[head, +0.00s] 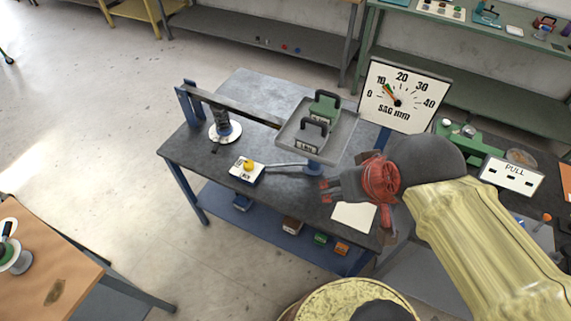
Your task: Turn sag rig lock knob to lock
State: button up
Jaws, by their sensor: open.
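The lock knob (248,164) is a small yellow knob on a white-topped block (246,173) at the front left of the dark bench. Its lock marking is too small to read. My gripper (325,191) is open and empty over the bench, to the right of the knob and clearly apart from it.
A sag dial (400,97) stands behind the tray, its needle a little above 10. A grey rod lies between the knob block and the tray post. A blank white sheet (354,215) lies near the front edge. Small boxes sit on the lower shelf (265,225).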

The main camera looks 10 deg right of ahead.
aim_at(249, 166)
jog(key=i+j, duration=0.8)
jog(key=j, duration=0.25)
jog(key=z, duration=0.05)
